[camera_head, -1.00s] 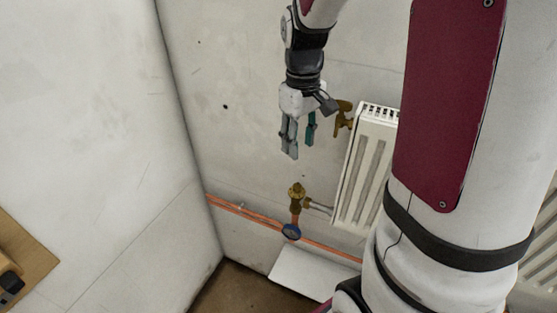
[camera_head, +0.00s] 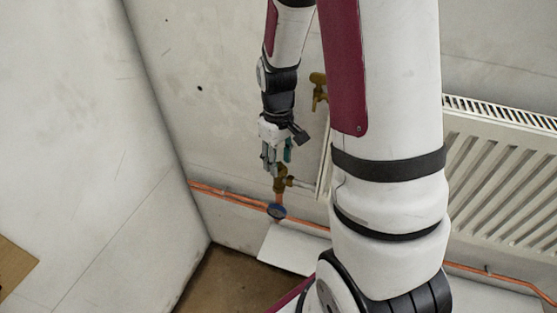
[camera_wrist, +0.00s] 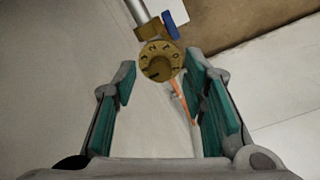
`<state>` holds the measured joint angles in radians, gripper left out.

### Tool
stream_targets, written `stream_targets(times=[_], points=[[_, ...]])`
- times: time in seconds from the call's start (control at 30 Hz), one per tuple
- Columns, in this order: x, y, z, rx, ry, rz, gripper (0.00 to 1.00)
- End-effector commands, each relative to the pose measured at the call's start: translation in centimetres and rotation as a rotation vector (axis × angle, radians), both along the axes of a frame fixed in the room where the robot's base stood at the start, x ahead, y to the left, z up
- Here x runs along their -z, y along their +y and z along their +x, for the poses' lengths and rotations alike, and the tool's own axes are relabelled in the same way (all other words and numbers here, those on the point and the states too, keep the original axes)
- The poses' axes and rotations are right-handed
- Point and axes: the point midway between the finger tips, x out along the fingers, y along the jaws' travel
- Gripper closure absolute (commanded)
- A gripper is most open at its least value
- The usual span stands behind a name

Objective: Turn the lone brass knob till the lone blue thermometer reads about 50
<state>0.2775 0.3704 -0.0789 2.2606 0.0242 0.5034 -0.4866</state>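The brass knob (camera_wrist: 158,63) shows face-on in the wrist view, with marks and digits around its top. It sits between and just beyond the fingertips of my gripper (camera_wrist: 159,74). The gripper is open and holds nothing. In the head view my gripper (camera_head: 273,163) is just above the brass valve (camera_head: 281,183), covering part of the knob. The blue thermometer (camera_head: 276,211) is on the copper pipe below the valve. Only its blue edge (camera_wrist: 171,25) shows in the wrist view. Its reading is too small to make out.
The white radiator (camera_head: 505,185) stands to the right, partly behind my arm. Another brass fitting (camera_head: 318,88) is higher on the wall. Orange pipes (camera_head: 225,193) run low along the wall. A white panel (camera_head: 285,247) lies below the thermometer. The left wall (camera_head: 75,130) is bare.

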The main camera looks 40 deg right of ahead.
Motion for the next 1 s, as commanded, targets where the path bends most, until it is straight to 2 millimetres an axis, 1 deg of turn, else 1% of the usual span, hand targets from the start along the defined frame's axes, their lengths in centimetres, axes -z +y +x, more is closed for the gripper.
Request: stream_targets(times=[0.1, 0.33, 0.37, 0.4, 0.47, 0.5, 0.53, 0.8, 1.0], points=[[0.41, -0.01, -0.01, 0.0, 0.0, 0.0, 0.61], [0.42, -0.01, -0.01, 0.0, 0.0, 0.0, 0.61], [0.41, -0.01, -0.01, 0.0, 0.0, 0.0, 0.66], [0.41, -0.01, -0.01, 0.0, 0.0, 0.0, 0.75], [0.41, -0.01, -0.01, 0.0, 0.0, 0.0, 0.88], [0.4, -0.01, -0.01, 0.0, 0.0, 0.0, 0.97], [0.4, -0.01, -0.01, 0.0, 0.0, 0.0, 1.0], [0.4, 0.02, -0.01, 0.01, 0.0, 0.0, 1.0], [0.39, 0.06, -0.02, 0.077, 0.001, 0.001, 1.0]])
